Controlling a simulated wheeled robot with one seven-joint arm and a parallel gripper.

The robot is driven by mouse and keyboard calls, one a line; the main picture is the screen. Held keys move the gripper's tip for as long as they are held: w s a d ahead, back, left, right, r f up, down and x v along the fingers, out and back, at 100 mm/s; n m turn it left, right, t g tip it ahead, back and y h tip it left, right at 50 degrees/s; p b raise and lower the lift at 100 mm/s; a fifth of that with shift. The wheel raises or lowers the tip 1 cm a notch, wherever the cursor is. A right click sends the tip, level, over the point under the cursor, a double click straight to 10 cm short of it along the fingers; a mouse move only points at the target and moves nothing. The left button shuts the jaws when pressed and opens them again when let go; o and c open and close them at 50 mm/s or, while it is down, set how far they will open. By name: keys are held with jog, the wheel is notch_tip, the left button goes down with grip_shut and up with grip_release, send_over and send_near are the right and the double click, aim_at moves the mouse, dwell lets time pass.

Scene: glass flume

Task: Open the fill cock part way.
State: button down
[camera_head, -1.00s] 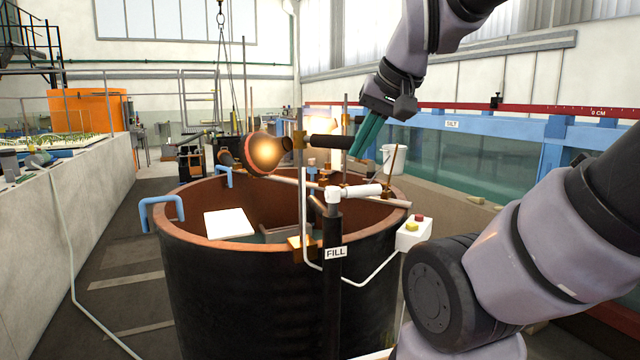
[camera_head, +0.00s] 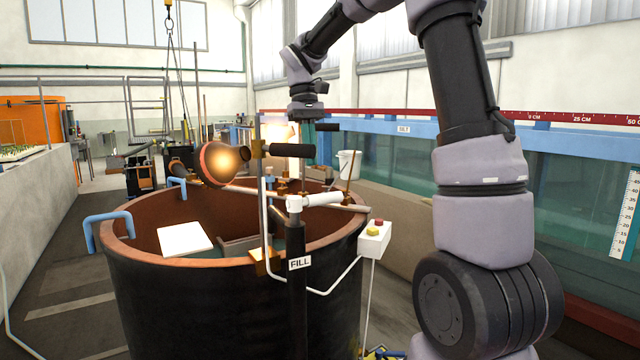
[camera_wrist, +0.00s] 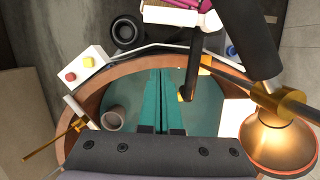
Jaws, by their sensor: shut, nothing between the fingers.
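A black upright pipe (camera_head: 297,300) with a FILL label (camera_head: 300,263) stands against the near side of a copper-rimmed tub (camera_head: 130,258). A white elbow and horizontal white piece (camera_head: 322,199) top it. Above, a black bar-shaped grip (camera_head: 290,150) joins a brass fitting (camera_head: 258,150). I cannot tell for sure which of these turns the cock. My gripper (camera_head: 306,140) points down over the tub, partly behind the black grip. In the wrist view its teal fingers (camera_wrist: 160,80) are together and empty, apart from the black bar (camera_wrist: 245,45) at upper right.
A glowing copper bulb shape (camera_head: 222,163) sits left of the brass fitting. A button box (camera_head: 374,240) stands at the tub's right. A white bucket (camera_head: 348,163) is behind. The glass flume (camera_head: 570,190) runs along the right. A blue handle (camera_head: 108,230) rises at the tub's left.

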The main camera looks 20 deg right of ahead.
aim_at(315, 200)
jog(key=s+d+f, duration=0.1)
jog(key=s+f, duration=0.4)
jog(key=f, duration=0.2)
jog(key=shift+s+f, duration=0.3)
jog(key=shift+s, duration=0.1)
jog(key=shift+d, duration=0.1)
jog(key=shift+s+d+m, duration=0.1)
jog(key=shift+s+m, duration=0.15)
jog(key=shift+m, duration=0.15)
